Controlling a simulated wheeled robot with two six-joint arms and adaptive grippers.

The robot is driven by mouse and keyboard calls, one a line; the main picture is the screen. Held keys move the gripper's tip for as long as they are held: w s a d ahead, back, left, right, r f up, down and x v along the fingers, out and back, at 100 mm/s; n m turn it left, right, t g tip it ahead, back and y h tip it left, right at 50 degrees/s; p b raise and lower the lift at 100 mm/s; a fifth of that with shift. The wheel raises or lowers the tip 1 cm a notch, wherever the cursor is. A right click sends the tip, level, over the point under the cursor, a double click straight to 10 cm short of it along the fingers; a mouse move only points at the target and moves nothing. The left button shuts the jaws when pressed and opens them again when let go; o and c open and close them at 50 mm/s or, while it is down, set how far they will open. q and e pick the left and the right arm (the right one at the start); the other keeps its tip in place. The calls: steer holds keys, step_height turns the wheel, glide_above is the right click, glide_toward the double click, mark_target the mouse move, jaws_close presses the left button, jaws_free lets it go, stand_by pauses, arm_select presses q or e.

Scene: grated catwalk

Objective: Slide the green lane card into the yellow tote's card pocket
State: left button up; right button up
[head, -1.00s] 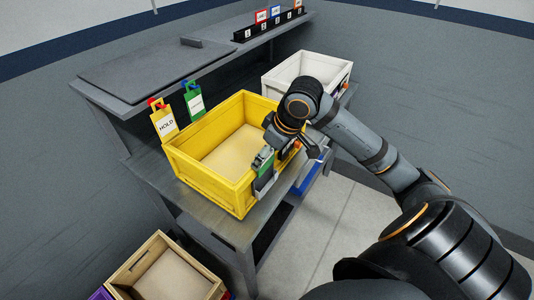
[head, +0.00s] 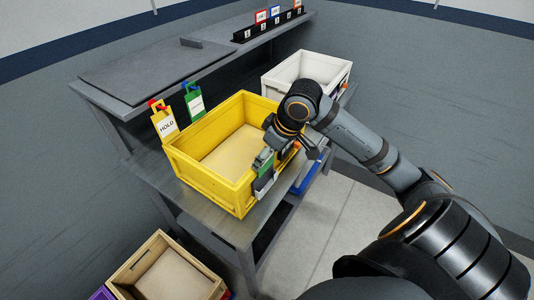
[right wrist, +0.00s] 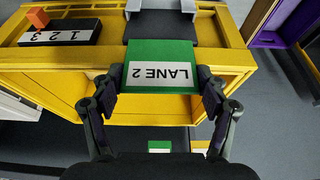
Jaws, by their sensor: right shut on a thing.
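The yellow tote (head: 190,184) stands on the grey bench with its grey card pocket (head: 263,184) on the near right wall. My right gripper (head: 262,157) is just above the pocket, shut on the green lane card (head: 266,168). In the right wrist view the card (right wrist: 160,52) reads "LANE 2", upside down, with a finger at each side edge. Its far edge meets the grey pocket (right wrist: 163,25); I cannot tell whether it is inside the slot. My left gripper is not in view.
A "HOLD" tag (head: 166,126) and a green tag (head: 195,105) hang behind the tote. A white tote (head: 325,62) stands at the back right. An orange slider on a 1-2-3 strip (right wrist: 70,34) is beside the pocket. A wooden-coloured crate (head: 125,267) is at lower left.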

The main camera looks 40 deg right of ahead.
steer(key=shift+p, duration=0.5)
steer(key=shift+f, duration=0.1)
stand_by(0.5)
steer(key=shift+f+b, duration=0.4)
steer(key=shift+f, duration=0.2)
steer(key=o, duration=1.1)
steer(key=shift+r, duration=0.15)
step_height(320, 180, up, 8)
steer(key=p, duration=0.9)
